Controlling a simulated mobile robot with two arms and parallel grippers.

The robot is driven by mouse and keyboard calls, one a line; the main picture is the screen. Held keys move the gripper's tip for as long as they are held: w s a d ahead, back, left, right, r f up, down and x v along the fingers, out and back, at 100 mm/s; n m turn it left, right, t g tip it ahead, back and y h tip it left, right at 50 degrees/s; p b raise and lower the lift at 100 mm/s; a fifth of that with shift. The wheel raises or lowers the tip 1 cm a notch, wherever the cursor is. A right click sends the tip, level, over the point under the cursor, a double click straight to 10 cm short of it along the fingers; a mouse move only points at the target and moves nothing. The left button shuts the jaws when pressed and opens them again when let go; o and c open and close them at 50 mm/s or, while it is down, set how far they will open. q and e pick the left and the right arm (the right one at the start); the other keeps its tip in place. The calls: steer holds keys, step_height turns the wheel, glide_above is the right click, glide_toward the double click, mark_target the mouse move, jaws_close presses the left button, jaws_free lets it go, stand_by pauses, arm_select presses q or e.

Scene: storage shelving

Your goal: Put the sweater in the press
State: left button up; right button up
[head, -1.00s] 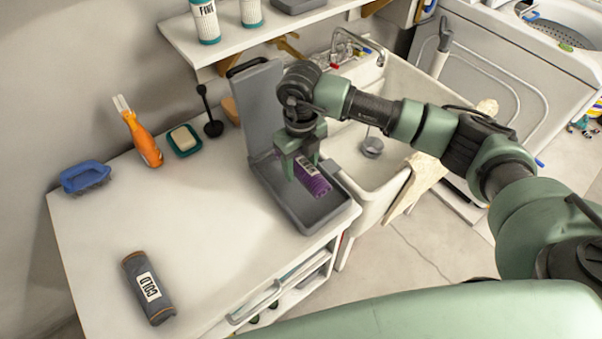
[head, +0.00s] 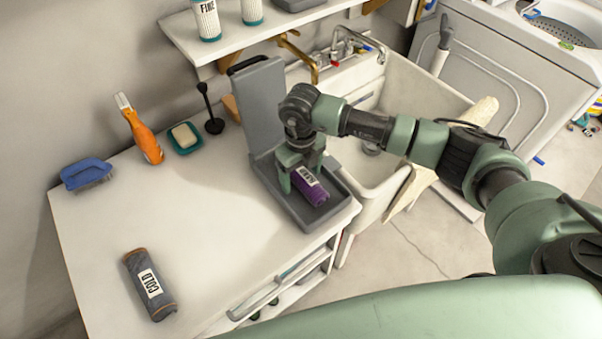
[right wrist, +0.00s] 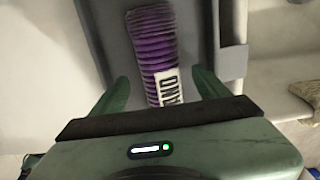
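The purple ribbed roll with a white label, which looks like the sweater (head: 316,194), lies in the tray of the grey press (head: 303,221). The press lid (head: 262,105) stands upright at the back. My right gripper (head: 302,175) is over the tray, pointing down, with its fingers apart on either side of the roll's labelled end. The right wrist view shows the sweater (right wrist: 153,45) between and beyond the open fingers (right wrist: 160,92), with a gap at each side. My left gripper is not in view.
A grey roll labelled COLD (head: 149,284) lies at the counter's front left. A blue brush (head: 86,174), an orange bottle (head: 143,132) and a soap dish (head: 185,138) stand along the wall. A sink (head: 385,180) is right of the press. The counter middle is clear.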

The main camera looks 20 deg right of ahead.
mark_target(301, 174)
steer(key=shift+r, duration=0.1)
steer(key=shift+r, duration=0.25)
step_height(301, 174, up, 12)
steer(key=b, duration=0.1)
steer(key=shift+f, duration=0.15)
steer(key=shift+f, duration=0.1)
stand_by(0.4)
